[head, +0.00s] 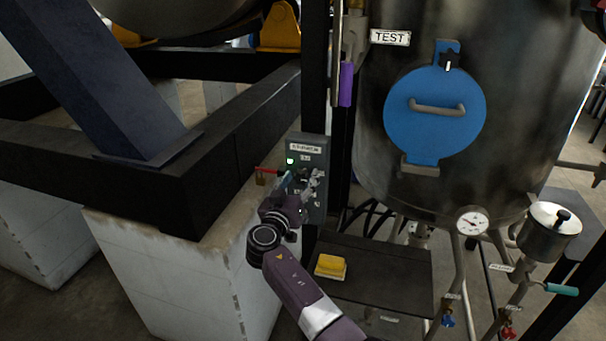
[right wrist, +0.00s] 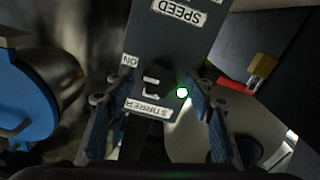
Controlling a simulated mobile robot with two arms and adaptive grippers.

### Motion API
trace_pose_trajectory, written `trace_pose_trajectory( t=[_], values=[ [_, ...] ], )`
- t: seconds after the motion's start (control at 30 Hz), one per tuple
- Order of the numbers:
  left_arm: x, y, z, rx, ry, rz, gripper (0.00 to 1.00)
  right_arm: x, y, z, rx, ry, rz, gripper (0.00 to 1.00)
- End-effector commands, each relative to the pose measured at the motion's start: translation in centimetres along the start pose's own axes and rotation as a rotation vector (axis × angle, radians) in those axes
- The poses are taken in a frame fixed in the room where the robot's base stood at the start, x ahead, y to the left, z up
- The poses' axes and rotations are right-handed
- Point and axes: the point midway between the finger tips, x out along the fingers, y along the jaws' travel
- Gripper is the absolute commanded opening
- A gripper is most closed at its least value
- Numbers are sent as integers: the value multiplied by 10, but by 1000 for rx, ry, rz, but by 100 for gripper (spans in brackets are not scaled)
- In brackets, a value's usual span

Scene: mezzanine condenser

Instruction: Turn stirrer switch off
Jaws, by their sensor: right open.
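The stirrer control panel (head: 317,157) is a grey upright box on a dark post, with a lit green lamp (head: 290,160). In the right wrist view the panel (right wrist: 180,45) appears upside down, with STIRRER, ON and SPEED labels and the green lamp (right wrist: 181,92) lit. A small pale-edged switch (right wrist: 151,86) sits between the ON label and the lamp; its exact position is hard to read. My right gripper (head: 303,184) is open in front of the panel, its two fingers (right wrist: 158,120) apart on either side of the panel's STIRRER end. I cannot tell whether they touch it. My left gripper is not in view.
A red lever with a brass padlock (head: 261,178) is just left of the panel. A steel tank (head: 520,110) with a blue hatch (head: 434,110) stands to the right. A dark low platform (head: 385,285) bears a yellow block (head: 330,266). Black beams are at left.

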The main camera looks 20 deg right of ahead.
Motion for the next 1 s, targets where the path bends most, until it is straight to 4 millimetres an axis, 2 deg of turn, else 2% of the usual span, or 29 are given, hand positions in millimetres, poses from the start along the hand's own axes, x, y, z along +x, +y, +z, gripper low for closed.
trace_pose_trajectory(
  t=[0.2, 0.57, 0.83, 1.0],
  values=[
    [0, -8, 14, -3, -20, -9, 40, 0, 0, 0, 0, 0, 0, 47],
    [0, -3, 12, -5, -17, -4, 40, 0, 0, 0, -1, 0, 0, 8],
    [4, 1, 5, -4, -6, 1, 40, 0, 0, 1, -29, 0, 1, 8],
    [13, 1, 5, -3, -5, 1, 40, 0, -1, 2, -105, 2, 0, 8]
  ],
)
